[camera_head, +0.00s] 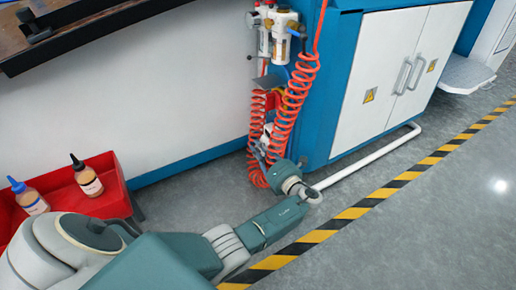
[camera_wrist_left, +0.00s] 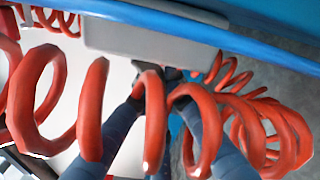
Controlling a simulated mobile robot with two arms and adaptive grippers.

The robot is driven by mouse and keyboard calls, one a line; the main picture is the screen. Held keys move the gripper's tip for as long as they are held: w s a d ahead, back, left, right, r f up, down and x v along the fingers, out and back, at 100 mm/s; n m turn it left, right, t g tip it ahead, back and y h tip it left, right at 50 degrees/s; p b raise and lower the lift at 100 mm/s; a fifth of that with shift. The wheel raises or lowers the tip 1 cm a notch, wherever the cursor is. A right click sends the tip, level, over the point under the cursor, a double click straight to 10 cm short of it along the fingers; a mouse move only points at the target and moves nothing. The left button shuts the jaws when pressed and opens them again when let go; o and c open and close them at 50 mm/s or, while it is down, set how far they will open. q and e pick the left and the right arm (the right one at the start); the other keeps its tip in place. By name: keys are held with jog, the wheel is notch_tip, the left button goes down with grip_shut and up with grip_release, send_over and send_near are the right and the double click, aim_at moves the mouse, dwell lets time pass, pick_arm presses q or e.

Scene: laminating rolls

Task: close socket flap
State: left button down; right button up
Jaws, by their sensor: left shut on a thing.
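A flat grey plate (camera_head: 268,84), which may be the socket flap, sticks out beside the blue cabinet, above a red and yellow part (camera_head: 272,101). In the left wrist view a pale grey panel (camera_wrist_left: 150,35) spans the top; I cannot tell if it is the same plate. My left gripper (camera_head: 262,145) is low among the red coiled hoses, below the plate. In the left wrist view its fingers (camera_wrist_left: 164,92) converge behind the coils, shut on a small dark part (camera_wrist_left: 173,73) that is mostly hidden. My right gripper is in neither view.
Red coiled hoses (camera_head: 299,85) hang around my left gripper and cross in front of its fingers. The blue cabinet (camera_head: 335,60) with white doors stands to the right. A red bin (camera_head: 110,185) with two bottles is at left. A white pipe (camera_head: 370,158) runs along the floor.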

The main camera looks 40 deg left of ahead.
pick_arm(q)
jog(key=shift+w+d+r+n, duration=0.15)
jog(key=shift+w+d+n, duration=0.25)
jog(key=shift+n, duration=0.4)
jog(key=shift+a, duration=0.1)
jog(key=c, duration=1.9)
grip_release()
jog(key=shift+r, duration=0.1)
jog(key=shift+o, duration=0.2)
jog(key=shift+s+f, duration=0.1)
jog(key=shift+f, duration=0.1)
jog(key=v, duration=0.7)
jog(key=shift+d, duration=0.2)
